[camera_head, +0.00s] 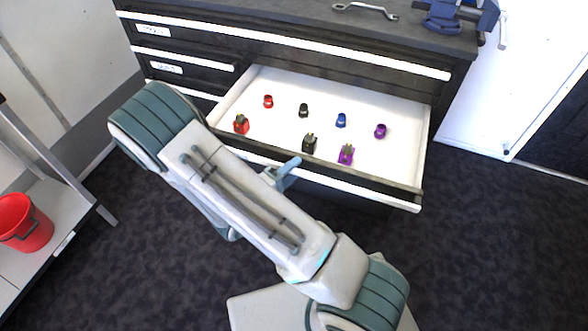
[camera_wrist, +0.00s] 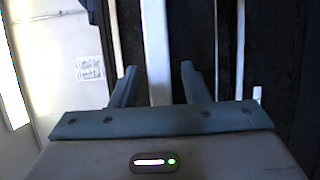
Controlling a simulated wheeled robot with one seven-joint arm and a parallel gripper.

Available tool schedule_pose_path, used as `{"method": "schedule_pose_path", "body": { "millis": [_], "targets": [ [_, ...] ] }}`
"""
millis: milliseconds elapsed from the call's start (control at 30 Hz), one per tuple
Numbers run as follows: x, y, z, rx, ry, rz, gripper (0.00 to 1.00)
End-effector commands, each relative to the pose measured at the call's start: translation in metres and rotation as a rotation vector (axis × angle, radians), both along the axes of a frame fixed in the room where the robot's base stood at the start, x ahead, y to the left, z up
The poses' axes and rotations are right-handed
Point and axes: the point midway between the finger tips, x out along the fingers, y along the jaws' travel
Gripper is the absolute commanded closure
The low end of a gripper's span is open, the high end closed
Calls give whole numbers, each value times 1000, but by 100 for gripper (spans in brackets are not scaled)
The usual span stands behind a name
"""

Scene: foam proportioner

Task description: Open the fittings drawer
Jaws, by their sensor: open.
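The fittings drawer (camera_head: 395,155) is pulled out of the dark cabinet in the head view. Its white interior holds small red, black, blue and purple fittings. A pale handle strip (camera_head: 350,188) runs along its dark front. My gripper (camera_head: 290,166) is at the middle of this front, mostly hidden behind my arm; a teal finger shows there. In the wrist view my gripper (camera_wrist: 158,75) has its two teal fingers apart. A pale strip (camera_wrist: 157,45) runs between them, with visible gaps on both sides. I cannot tell whether the fingers touch the drawer.
Closed drawers with labels (camera_head: 153,30) lie above and left of the open one. A wrench (camera_head: 365,10) and a blue vise (camera_head: 455,14) are on the cabinet top. A red bucket (camera_head: 24,222) stands on a grey shelf at left. The dark floor at right is clear.

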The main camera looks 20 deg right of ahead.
Motion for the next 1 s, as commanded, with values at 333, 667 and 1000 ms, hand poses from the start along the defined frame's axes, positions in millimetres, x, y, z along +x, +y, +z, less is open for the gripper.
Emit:
{"method": "schedule_pose_path", "body": {
  "millis": [333,667,1000],
  "targets": [
    [-33,62,0,1,0,6,58],
    [-60,110,0,1,0,0,58],
    [-64,116,0,0,0,-2,58]
  ]
}}
